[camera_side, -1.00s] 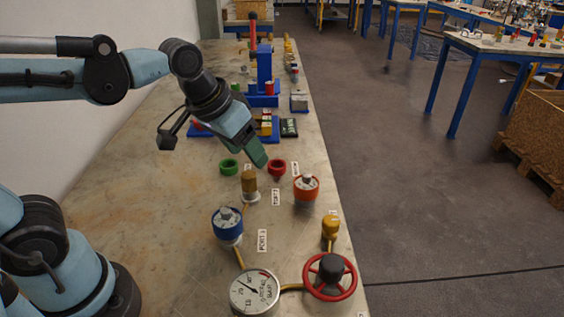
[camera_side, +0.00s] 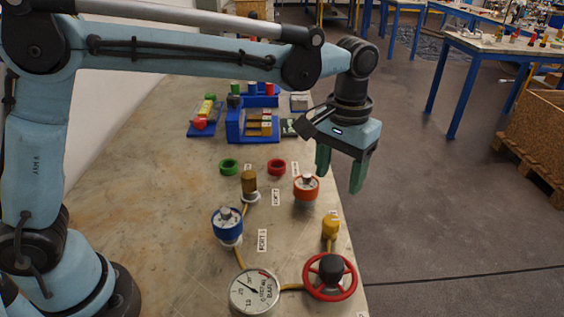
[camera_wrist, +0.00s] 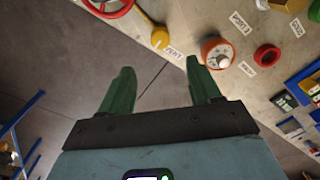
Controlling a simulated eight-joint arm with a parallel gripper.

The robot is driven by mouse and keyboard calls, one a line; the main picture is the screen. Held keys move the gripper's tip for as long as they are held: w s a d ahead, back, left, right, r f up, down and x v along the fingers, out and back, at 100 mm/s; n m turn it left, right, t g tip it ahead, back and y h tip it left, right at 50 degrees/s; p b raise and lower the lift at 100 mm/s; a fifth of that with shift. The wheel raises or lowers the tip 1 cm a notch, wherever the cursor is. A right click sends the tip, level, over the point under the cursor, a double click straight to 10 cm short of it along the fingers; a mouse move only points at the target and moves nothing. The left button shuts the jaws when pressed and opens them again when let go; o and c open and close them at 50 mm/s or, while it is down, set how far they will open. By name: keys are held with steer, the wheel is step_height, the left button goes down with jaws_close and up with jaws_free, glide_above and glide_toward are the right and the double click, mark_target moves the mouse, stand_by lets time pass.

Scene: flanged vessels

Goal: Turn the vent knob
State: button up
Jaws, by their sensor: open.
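My gripper (camera_side: 339,184) is open and empty, fingers pointing down, right of the orange knob and over the bench's right edge. In the wrist view its two green fingers (camera_wrist: 158,68) are spread with floor between them. A yellow knob (camera_side: 330,227) stands near the right edge on a yellow pipe; it also shows in the wrist view (camera_wrist: 159,37) beside a small label too blurred to read surely. An orange-red dial with a grey knob (camera_side: 306,187) stands behind it, seen in the wrist view (camera_wrist: 216,53) right of the fingers. Nothing touches either knob.
The bench's left part is clear.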

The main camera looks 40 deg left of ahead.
mark_target(332, 220)
step_height(332, 220, down, 11)
steer(key=shift+f, duration=0.1)
stand_by(0.3)
steer(key=c, duration=1)
steer(key=shift+c, duration=0.2)
